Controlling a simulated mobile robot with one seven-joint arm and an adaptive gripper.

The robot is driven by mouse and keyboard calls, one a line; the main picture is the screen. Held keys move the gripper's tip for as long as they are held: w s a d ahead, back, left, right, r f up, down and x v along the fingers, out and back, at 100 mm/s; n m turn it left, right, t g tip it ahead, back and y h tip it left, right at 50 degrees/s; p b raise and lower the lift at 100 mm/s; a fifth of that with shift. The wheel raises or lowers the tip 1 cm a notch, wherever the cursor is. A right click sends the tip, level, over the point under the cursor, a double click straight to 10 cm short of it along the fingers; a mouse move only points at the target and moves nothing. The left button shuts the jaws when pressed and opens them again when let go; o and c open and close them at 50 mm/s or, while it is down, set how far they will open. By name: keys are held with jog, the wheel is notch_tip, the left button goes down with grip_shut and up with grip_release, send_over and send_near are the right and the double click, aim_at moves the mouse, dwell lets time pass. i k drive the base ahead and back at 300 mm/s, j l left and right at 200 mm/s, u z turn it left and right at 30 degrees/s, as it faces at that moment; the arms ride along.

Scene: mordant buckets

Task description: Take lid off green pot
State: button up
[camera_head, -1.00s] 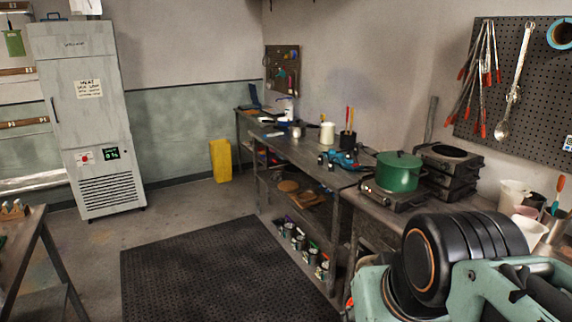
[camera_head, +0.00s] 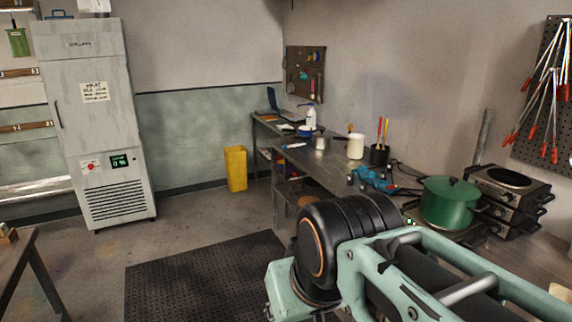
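The green pot (camera_head: 447,207) stands on a hot plate on the workbench at the right. Its green lid (camera_head: 452,187) with a dark knob sits on top of it. My arm, pale green with a black joint, spans the lower right and covers part of the bench in front of the pot. My gripper cannot be made out in this view.
Stacked hot plates (camera_head: 503,190) stand right of the pot. A blue tool (camera_head: 375,180), a white container (camera_head: 355,146) and a dark cup with coloured handles (camera_head: 379,155) stand left of it. A dark floor mat (camera_head: 205,272) lies clear left of my arm.

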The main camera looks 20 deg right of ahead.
aim_at(453, 188)
jog(key=i+j, duration=0.1)
jog(key=i, duration=1.05)
jog(key=i+z, duration=0.85)
jog(key=z, duration=0.15)
jog(key=i+z, duration=0.15)
jog(key=z, duration=0.25)
jog(key=i+z, duration=0.15)
jog(key=z, duration=0.25)
jog(key=i+j+z, duration=0.1)
jog(key=z, duration=0.3)
jog(key=i+z, duration=0.3)
jog(key=z, duration=0.15)
jog(key=i+j+z, duration=0.25)
jog(key=z, duration=0.15)
jog(key=i+j+z, duration=0.25)
jog(key=z, duration=0.2)
